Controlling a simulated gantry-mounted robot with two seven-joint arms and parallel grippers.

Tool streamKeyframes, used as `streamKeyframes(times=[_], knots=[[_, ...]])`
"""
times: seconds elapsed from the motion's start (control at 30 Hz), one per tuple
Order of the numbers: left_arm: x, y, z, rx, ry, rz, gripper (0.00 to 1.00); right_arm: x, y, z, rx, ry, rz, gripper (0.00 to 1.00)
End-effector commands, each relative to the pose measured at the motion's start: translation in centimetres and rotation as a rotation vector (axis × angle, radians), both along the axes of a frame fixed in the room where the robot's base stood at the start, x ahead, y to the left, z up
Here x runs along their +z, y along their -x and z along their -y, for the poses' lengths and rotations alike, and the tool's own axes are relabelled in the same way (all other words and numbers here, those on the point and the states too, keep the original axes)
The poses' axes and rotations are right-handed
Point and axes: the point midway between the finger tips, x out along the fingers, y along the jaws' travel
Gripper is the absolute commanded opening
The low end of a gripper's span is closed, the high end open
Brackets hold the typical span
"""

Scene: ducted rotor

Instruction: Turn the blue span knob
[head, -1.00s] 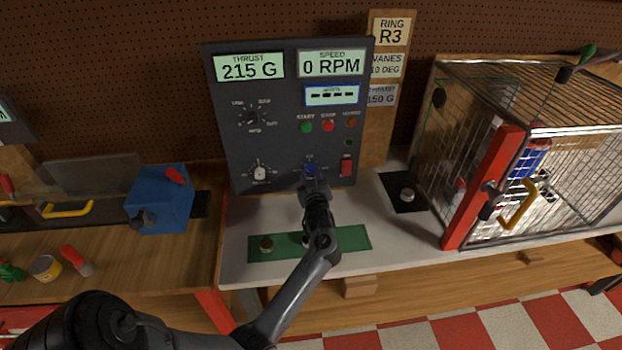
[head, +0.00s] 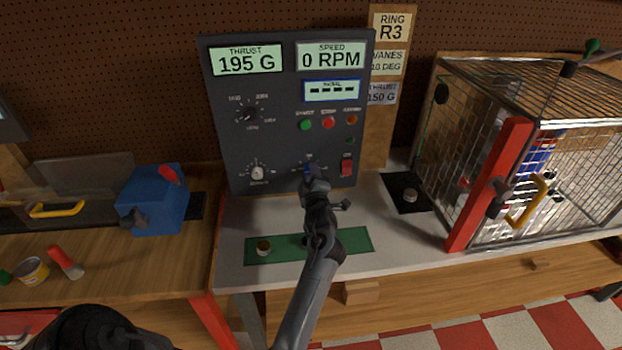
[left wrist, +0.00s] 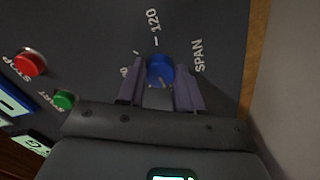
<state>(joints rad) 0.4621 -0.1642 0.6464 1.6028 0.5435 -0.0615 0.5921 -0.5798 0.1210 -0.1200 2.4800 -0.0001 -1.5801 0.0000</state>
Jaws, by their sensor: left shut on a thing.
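The blue span knob (left wrist: 160,70) sits on the dark control panel (head: 225,130), next to the printed word SPAN. In the left wrist view my left gripper (left wrist: 159,92) has its two fingers on either side of the knob and is shut on it. In the head view my left gripper (head: 312,178) reaches up to the lower middle of the panel and hides most of the knob. The thrust display (head: 247,60) reads 195 G and the speed display (head: 331,57) reads 0 RPM. My right gripper is not in view.
A white-pointer knob (head: 258,172) is left of the span knob, and a red switch (head: 347,166) is right of it. Green and red buttons (head: 328,123) sit above. A wire cage (head: 480,90) with a red-edged door stands at right. A green mat (head: 350,240) lies below.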

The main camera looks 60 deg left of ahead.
Motion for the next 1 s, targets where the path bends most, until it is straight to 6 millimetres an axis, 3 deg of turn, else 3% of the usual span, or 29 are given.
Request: streamKeyframes(times=[0.7, 0.73, 0.87, 1.0], knots=[[0.04, 0.0, -0.01, 0.0, 0.032, 0.07, 0.05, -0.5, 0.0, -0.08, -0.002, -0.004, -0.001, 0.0], [0.04, 0.0, -0.01, 0.0, 0.032, 0.069, 0.4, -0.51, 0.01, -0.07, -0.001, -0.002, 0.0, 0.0], [0.04, 0.0, -0.01, 0.0, 0.032, 0.069, 0.6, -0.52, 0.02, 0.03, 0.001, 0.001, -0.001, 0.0], [0.03, -0.01, -0.01, 0.0, 0.031, 0.068, 0.61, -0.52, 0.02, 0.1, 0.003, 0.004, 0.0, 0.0]])
